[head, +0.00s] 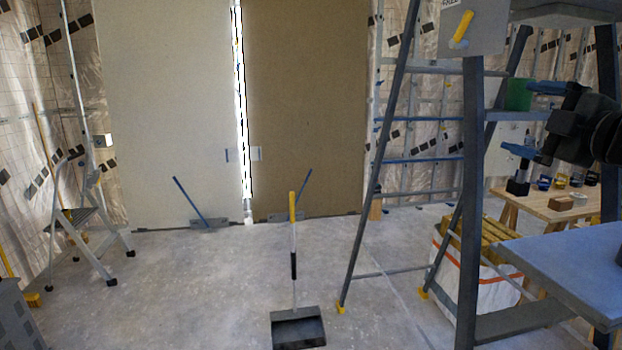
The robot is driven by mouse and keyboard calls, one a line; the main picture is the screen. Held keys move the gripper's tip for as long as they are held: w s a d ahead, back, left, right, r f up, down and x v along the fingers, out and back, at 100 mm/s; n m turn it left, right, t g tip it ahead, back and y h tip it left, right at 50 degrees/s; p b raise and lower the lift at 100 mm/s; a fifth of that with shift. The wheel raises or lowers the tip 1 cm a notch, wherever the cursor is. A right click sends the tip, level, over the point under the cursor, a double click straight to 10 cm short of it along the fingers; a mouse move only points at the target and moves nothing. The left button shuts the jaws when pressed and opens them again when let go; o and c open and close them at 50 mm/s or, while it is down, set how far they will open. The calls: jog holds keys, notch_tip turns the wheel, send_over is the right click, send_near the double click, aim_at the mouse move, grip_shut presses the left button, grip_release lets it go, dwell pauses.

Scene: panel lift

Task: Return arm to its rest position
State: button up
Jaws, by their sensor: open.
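My gripper (530,119) shows at the right edge of the head view, dark with two blue fingertips set apart, one above the other. It is open, and I see nothing between the fingers. It points left, in front of the stepladder's right side. A pale panel (165,115) and a brown panel (305,110) stand upright at the back wall, with a bright narrow gap between them. A lifter with a blue lever (188,199) sits at the foot of the pale panel. Another blue lever (303,187) slants at the foot of the brown panel.
A tall stepladder (471,190) stands on the right, with a green bucket (518,95) on it. A blue-grey surface (570,265) is below my gripper. A wooden workbench (540,205) is behind. A long-handled dustpan (298,328) stands on the floor; a step stool (88,220) is left.

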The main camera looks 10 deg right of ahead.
jog(key=s+a+f+m+h, duration=0.1)
jog(key=a+f+m, duration=0.25)
jog(key=f, duration=0.45)
jog(key=s+a+f+m, duration=0.1)
jog(key=a+f+m, duration=0.3)
jog(key=f, duration=0.5)
jog(key=s+a+f+m+g+h, duration=0.1)
jog(key=s+a+f+m, duration=0.3)
jog(key=s+a+f, duration=0.75)
jog(key=s+a+f+m+g, duration=0.1)
jog(key=s+a+f, duration=0.1)
jog(key=s+f, duration=0.3)
jog(key=s+a+f+m+g, duration=0.1)
jog(key=s+a+f+m, duration=0.15)
jog(key=s, duration=0.45)
jog(key=s+a+r+y, duration=0.1)
jog(key=s+a+y, duration=0.1)
jog(key=s, duration=1.5)
jog(key=shift+a+r+g+b, duration=0.2)
jog(key=shift+a+g+b, duration=0.1)
jog(key=shift+a+b, duration=0.2)
jog(key=shift+s, duration=0.1)
